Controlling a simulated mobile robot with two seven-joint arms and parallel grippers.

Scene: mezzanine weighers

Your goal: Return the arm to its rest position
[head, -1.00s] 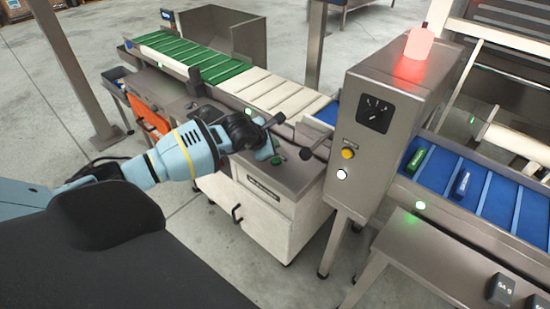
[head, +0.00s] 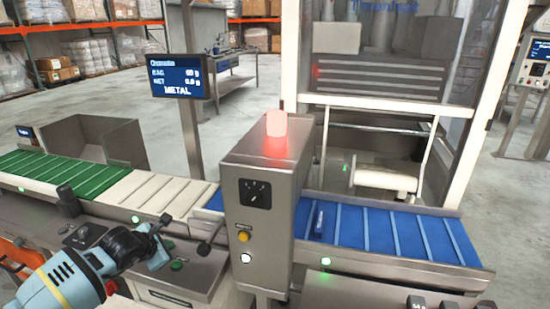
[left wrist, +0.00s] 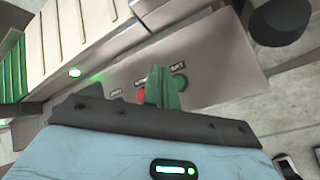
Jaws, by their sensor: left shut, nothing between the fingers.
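My left arm comes in from the lower left of the head view. Its left gripper (head: 158,245) is shut and empty over the steel control panel (head: 200,276), near a green button (head: 177,265). In the left wrist view the closed fingers (left wrist: 161,80) look green and stand in front of the panel. A red button (left wrist: 141,96) and a green button (left wrist: 180,83) show beside them. The fingers are apart from any loose item; whether they touch the panel I cannot tell. My right gripper is not in view.
A steel cabinet (head: 258,170) with a lit red lamp (head: 276,134) stands right of the gripper. The green and white belt (head: 70,174) runs behind the arm. A dark blue item (head: 319,222) lies on the blue belt (head: 385,228). A display (head: 180,77) reads METAL.

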